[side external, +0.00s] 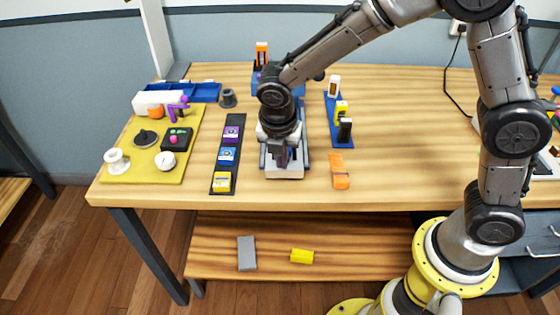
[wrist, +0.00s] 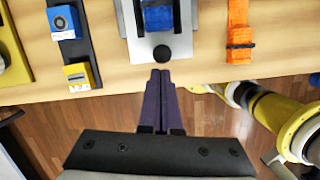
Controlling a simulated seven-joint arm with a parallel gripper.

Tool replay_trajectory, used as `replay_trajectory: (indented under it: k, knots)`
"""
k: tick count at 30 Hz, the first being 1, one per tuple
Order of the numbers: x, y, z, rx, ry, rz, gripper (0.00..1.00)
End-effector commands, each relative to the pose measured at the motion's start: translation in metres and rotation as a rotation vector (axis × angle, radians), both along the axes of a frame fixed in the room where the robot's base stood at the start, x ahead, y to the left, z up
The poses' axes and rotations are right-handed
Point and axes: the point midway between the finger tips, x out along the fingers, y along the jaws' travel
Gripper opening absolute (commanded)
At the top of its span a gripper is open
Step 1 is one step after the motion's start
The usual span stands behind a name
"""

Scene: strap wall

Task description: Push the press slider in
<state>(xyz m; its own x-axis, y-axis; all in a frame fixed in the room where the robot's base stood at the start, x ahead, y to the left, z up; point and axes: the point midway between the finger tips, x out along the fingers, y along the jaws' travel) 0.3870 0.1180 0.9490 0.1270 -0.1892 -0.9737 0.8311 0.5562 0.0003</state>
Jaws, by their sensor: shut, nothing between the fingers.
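The press is a pale grey plate (side external: 284,173) between dark side rails near the table's front edge. In the wrist view its plate (wrist: 140,50) carries a round black knob (wrist: 162,52) at the near end, with a blue block (wrist: 158,17) behind it. I take the knob to belong to the slider. My gripper (side external: 280,160) is over the near end of the press, hiding much of it. In the wrist view its dark purple fingers (wrist: 161,73) are shut and empty, with tips just in front of the knob. I cannot tell whether they touch it.
Left of the press is a black strip (side external: 216,182) with purple, blue and yellow blocks. An orange strap piece (side external: 340,172) lies to the right, below a blue rack (side external: 333,118) with several upright items. A yellow board (side external: 140,170) with knobs is farther left.

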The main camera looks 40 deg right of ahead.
Motion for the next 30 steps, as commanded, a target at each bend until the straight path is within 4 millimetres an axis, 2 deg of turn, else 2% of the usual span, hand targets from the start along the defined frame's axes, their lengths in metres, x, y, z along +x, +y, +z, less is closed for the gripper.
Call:
replay_trajectory:
  k: [9,11,21,25,30]
  knots:
    - [0.004,-0.003,0.000,0.000,0.000,-0.002,0.00]
    - [0.010,-0.010,0.000,0.000,0.000,-0.005,0.00]
    - [0.071,-0.071,0.000,0.000,0.000,-0.006,0.00]
    - [0.081,-0.082,0.000,-0.001,0.001,-0.003,0.00]
    - [0.084,-0.085,0.000,-0.002,0.000,0.001,0.00]
